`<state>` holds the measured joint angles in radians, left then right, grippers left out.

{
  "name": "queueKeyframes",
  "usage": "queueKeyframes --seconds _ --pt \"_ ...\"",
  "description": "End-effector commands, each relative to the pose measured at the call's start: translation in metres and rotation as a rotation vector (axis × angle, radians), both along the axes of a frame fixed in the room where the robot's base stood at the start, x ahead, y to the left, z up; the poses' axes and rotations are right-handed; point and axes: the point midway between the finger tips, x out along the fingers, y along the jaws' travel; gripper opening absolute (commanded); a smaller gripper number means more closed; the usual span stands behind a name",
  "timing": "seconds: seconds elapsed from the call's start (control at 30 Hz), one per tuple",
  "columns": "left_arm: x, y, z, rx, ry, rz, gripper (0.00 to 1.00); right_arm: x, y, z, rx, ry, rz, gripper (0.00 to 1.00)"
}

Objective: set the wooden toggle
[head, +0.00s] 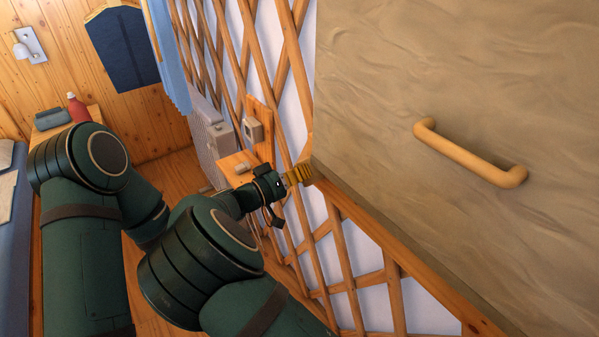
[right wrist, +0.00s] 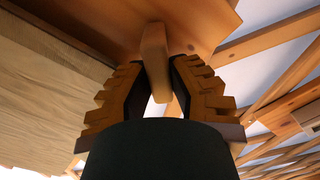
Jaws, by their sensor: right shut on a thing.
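The wooden toggle (right wrist: 155,62) is a pale tan bar under an orange-brown wooden piece (right wrist: 110,22) in the right wrist view. My right gripper (right wrist: 163,78) is shut on the toggle, with one stepped finger on each side of it. In the head view my right gripper (head: 299,173) is at the lattice wall (head: 342,262), by the lower left corner of a large grey-brown panel (head: 440,60). The fingers largely hide the toggle there. My left arm is at the left of the head view, but its gripper does not show.
A tan bar handle (head: 470,155) stands out from the panel. A small wooden shelf (head: 236,168) and a board with a grey box (head: 252,130) are behind my right wrist. A red bottle (head: 77,108) stands far left. Wooden floor shows beyond my arms.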

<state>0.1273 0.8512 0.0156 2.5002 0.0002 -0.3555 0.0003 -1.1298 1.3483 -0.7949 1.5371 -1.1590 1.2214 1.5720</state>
Motion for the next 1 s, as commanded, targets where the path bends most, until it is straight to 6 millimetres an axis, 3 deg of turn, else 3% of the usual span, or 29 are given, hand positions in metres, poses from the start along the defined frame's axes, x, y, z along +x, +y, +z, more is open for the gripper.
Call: queueKeyframes --seconds 0.6,1.0 --pt "-0.005 -0.001 0.026 -0.003 0.012 -0.002 0.47 -0.002 -0.004 0.012 -0.324 0.441 -0.003 0.0" --pt "-0.007 -0.001 0.037 -0.004 0.018 -0.004 0.47 -0.002 -0.004 0.015 -0.438 0.598 -0.003 0.0"
